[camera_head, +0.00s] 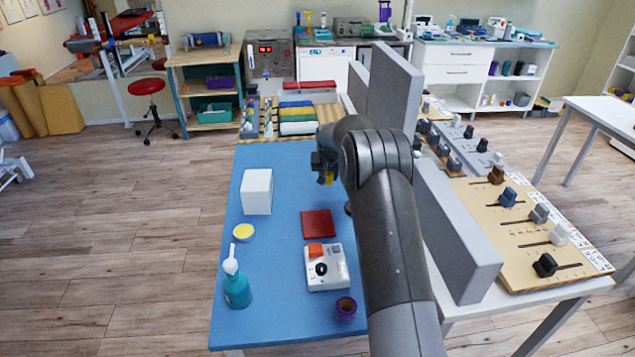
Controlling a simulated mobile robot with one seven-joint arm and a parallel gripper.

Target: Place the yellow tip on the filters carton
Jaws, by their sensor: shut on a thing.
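My gripper (325,168) is over the far part of the blue table, its arm reaching in from the lower right. It is shut on a small yellow piece, the yellow tip (328,179), which shows just below the fingers and is partly hidden by them. A plain white box (257,191), which looks like the filters carton, stands upright on the table to the left of and nearer than my gripper. No label on it can be read. My gripper is apart from the box.
On the blue table (285,260) are a round yellow-topped tub (243,232), a teal pump bottle (237,285), a dark red flat square (318,224), a white device with an orange part (326,267) and a purple cup (346,308). Grey upright panels (455,240) line the right side.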

